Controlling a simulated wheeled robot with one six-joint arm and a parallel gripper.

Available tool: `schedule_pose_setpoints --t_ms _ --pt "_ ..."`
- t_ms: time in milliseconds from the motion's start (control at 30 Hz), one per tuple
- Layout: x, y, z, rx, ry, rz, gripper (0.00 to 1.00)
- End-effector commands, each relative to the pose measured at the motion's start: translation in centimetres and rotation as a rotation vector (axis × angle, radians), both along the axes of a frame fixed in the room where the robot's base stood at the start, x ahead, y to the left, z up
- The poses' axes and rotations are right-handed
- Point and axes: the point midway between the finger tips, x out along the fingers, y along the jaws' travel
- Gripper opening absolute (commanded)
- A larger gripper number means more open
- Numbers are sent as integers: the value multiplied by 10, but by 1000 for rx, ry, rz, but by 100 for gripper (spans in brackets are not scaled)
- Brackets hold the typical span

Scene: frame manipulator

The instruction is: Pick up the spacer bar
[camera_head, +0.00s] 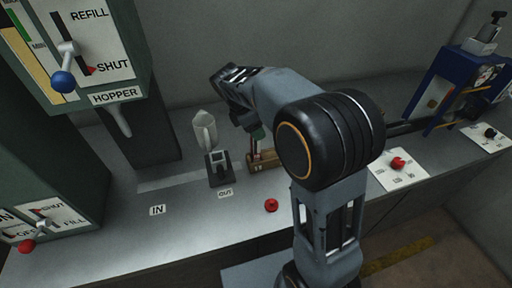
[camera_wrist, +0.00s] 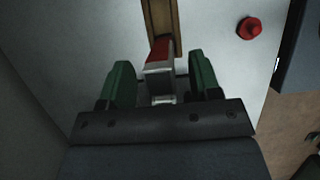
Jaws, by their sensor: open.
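My gripper (camera_wrist: 161,64) is open, with its two green fingers apart. A bar with a red section and a pale grey end, which looks like the spacer bar (camera_wrist: 159,48), lies between the fingers in the wrist view. A gap shows on either side of it, so the fingers do not grip it. The bar lies at the near end of a narrow wooden holder (camera_wrist: 163,14). In the head view the wooden holder (camera_head: 265,163) stands on the bench below my gripper (camera_head: 257,135); my arm hides much of that area, and the bar is hard to make out there.
A red button (camera_wrist: 249,28) is on the bench right of the holder. A clear jug-like vessel (camera_head: 204,130) and a small dark device (camera_head: 218,168) stand left of it. The green hopper (camera_head: 85,50) is at left, a blue machine (camera_head: 440,85) at right.

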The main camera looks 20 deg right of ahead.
Motion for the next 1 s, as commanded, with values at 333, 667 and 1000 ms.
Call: schedule_pose_setpoints --t_ms 333,667,1000 --pt "0 -8 -20 1 0 -1 57" --pt "0 -8 -20 1 0 -1 39" --pt "0 -8 -20 1 0 -1 7"
